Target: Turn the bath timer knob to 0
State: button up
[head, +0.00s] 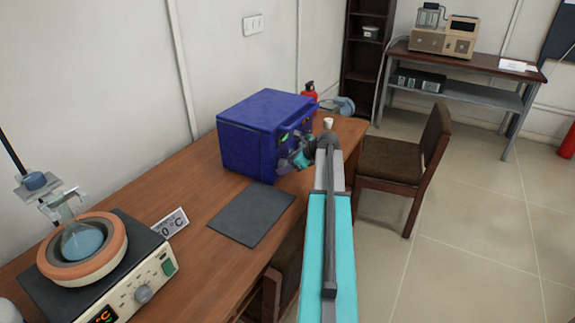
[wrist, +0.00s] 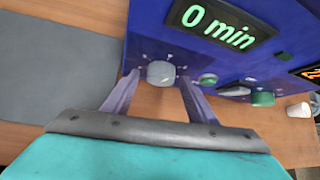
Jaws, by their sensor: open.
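The blue box-shaped bath (head: 250,145) stands on the wooden desk, its front panel facing my arm. In the wrist view its panel (wrist: 150,30) carries a green display (wrist: 222,27) reading "0 min". Below the display is a round grey knob (wrist: 160,73) with small marks around it. My gripper (wrist: 158,82) is open, with one finger to each side of this knob; I cannot tell whether they touch it. In the head view my gripper (head: 298,158) is at the panel, and the knob is hidden.
A dark grey mat (head: 250,213) lies before the bath. A heating unit (head: 95,265) with a flask stands at the left. A white cup (head: 328,123) stands beyond my wrist. A chair (head: 400,165) is right of the desk.

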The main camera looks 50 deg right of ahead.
jog(key=shift+c, duration=0.5)
jog(key=c, duration=1)
jog(key=shift+a+f+h, duration=0.1)
jog(key=shift+h, duration=0.2)
jog(key=shift+s+a+f+n+t+h+b, duration=0.1)
jog(key=shift+n+t+h+b, duration=0.2)
jog(key=shift+b, duration=0.35)
jog(key=shift+s+a+f+n+t+h+b, duration=0.1)
jog(key=shift+n+h+b, duration=0.2)
jog(key=shift+h+b, duration=0.25)
jog(key=n+t+h+b, duration=0.1)
jog(key=h+b, duration=0.1)
jog(key=b, duration=0.1)
jog(key=shift+f, duration=0.15)
jog(key=n+h+b, duration=0.1)
jog(key=b, duration=0.2)
jog(key=n+t+h+b, duration=0.1)
jog(key=b, duration=0.3)
jog(key=shift+a+f+h, duration=0.1)
jog(key=shift+f+h, duration=0.1)
jog(key=shift+h, duration=0.05)
jog(key=shift+w+r+n+t+h+b, duration=0.15)
jog(key=shift+n+t+h+b, duration=0.3)
jog(key=shift+b, duration=1.05)
